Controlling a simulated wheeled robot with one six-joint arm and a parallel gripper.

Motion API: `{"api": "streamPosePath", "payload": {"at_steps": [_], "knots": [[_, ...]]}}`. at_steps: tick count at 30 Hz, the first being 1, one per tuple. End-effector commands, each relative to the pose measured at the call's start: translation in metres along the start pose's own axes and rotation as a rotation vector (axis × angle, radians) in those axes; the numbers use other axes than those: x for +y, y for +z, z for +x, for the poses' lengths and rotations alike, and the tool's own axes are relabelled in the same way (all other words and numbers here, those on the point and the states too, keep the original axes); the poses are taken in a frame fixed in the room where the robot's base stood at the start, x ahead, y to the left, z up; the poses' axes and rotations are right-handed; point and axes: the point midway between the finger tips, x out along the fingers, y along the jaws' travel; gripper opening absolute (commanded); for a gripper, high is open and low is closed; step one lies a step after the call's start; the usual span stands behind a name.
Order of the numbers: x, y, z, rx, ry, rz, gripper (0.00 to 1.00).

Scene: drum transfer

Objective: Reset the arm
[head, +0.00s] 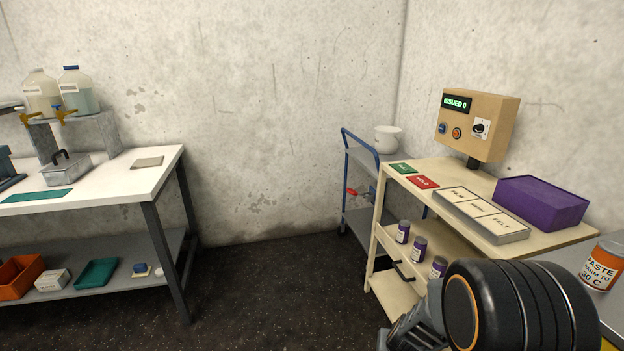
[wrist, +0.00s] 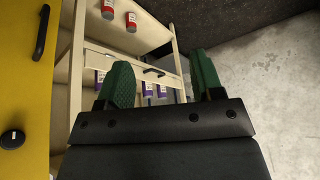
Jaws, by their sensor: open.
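My gripper (wrist: 163,76) shows in the wrist view with its two green fingers spread wide and nothing between them. Beyond the fingers is the cream shelf unit with its small labelled tins, apart from the fingers as far as I can tell. In the head view, part of my black and grey arm fills the lower right, in front of the shelf unit (head: 400,290). My gripper's fingers do not show in the head view.
On the shelf unit are a purple box (head: 541,203), a card tray (head: 480,214) and a control box (head: 477,124). An orange paste tin (head: 603,266) stands at far right. A white workbench (head: 110,185) is left. A blue trolley (head: 361,180) stands behind. Floor between is clear.

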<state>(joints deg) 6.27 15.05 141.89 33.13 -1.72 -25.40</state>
Motion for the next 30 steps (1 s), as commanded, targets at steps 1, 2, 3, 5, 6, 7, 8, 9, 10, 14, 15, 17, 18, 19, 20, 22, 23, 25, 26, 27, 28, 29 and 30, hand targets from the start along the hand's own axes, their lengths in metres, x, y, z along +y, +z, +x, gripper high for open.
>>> {"api": "streamPosePath", "payload": {"at_steps": [1, 2, 3, 5, 6, 7, 8, 9, 10, 14, 15, 17, 18, 19, 20, 22, 23, 25, 26, 27, 28, 29, 30], "knots": [[-0.014, -0.004, -0.035, -0.051, -0.059, -0.005, 0.6], [-0.021, -0.002, -0.052, -0.095, -0.087, -0.009, 0.6], [-0.028, 0.001, -0.076, -0.15, -0.114, -0.022, 0.6], [-0.034, 0.006, -0.116, -0.23, -0.131, -0.045, 0.6], [-0.035, 0.009, -0.144, -0.275, -0.126, -0.065, 0.6], [-0.035, 0.01, -0.165, -0.3, -0.116, -0.081, 0.6], [-0.033, 0.011, -0.183, -0.32, -0.103, -0.097, 0.6], [-0.031, 0.012, -0.206, -0.334, -0.085, -0.118, 0.6], [-0.029, 0.012, -0.222, -0.336, -0.071, -0.135, 0.6], [-0.024, 0.002, -0.275, -0.277, -0.034, -0.208, 0.6], [-0.024, -0.004, -0.287, -0.24, -0.032, -0.221, 0.6], [-0.026, -0.01, -0.302, -0.193, -0.037, -0.23, 0.6], [-0.027, -0.013, -0.311, -0.169, -0.042, -0.234, 0.6], [-0.027, -0.015, -0.316, -0.153, -0.045, -0.236, 0.6], [-0.027, -0.017, -0.321, -0.14, -0.048, -0.238, 0.6], [-0.029, -0.02, -0.329, -0.119, -0.053, -0.243, 0.6], [-0.029, -0.021, -0.331, -0.114, -0.054, -0.244, 0.6], [-0.03, -0.021, -0.331, -0.113, -0.055, -0.246, 0.6], [-0.03, -0.021, -0.331, -0.114, -0.055, -0.246, 0.6], [-0.03, -0.021, -0.331, -0.114, -0.056, -0.247, 0.6], [-0.03, -0.021, -0.33, -0.114, -0.056, -0.246, 0.6], [-0.03, -0.021, -0.33, -0.115, -0.056, -0.246, 0.58], [-0.03, -0.021, -0.33, -0.115, -0.056, -0.246, 0.54]]}}
